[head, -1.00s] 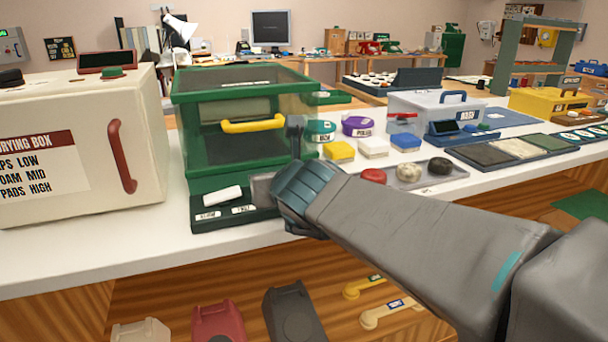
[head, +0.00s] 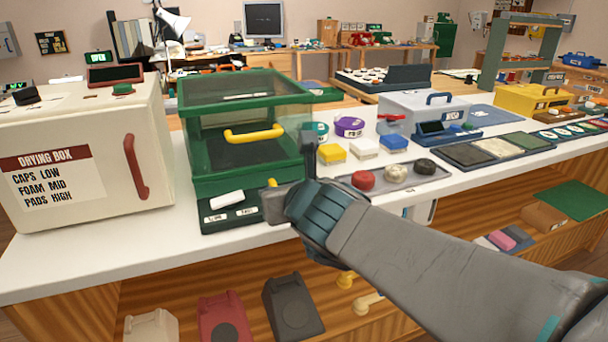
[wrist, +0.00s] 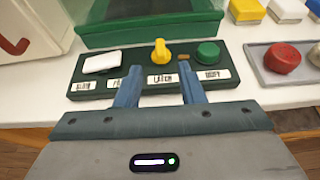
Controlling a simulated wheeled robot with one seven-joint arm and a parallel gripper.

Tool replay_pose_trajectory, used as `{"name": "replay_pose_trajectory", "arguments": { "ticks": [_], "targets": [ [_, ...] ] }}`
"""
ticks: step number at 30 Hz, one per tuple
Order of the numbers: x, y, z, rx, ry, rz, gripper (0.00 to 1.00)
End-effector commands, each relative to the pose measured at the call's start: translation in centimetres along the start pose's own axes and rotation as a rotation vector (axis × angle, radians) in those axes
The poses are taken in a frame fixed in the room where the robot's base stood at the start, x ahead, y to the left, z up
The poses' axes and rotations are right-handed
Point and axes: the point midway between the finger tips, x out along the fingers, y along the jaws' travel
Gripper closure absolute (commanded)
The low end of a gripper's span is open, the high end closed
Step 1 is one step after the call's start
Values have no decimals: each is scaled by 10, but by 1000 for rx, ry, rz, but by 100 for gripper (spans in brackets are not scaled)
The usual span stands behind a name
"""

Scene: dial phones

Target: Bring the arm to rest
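My gripper (wrist: 159,86) is open and empty in the wrist view, its two fingers apart. They are in front of the dark green control panel (wrist: 139,87), over its near edge; I cannot tell if they touch it. The panel carries a white rocker switch (wrist: 102,61), a yellow knob (wrist: 160,52) and a green round button (wrist: 208,52), with white labels below. In the head view my arm reaches in from the lower right, and my gripper hides the right part of the panel (head: 240,222).
A green glass-sided booth (head: 240,175) with a yellow handle (head: 255,133) stands behind the panel. The cream drying box (head: 85,150) is at left. A tray (head: 440,171) with red, pale and black lumps lies at right. Phone bodies (head: 222,318) sit on the shelf below.

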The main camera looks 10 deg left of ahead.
Motion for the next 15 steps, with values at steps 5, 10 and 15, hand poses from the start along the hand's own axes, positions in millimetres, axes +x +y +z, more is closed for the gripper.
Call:
{"name": "replay_pose_trajectory", "arguments": {
  "ticks": [5,10,15],
  "targets": [
    [0,-1,0,0,0,-1,65],
    [-6,-6,14,-81,-16,0,65],
    [-25,-18,47,-375,-55,15,65]
  ]
}}
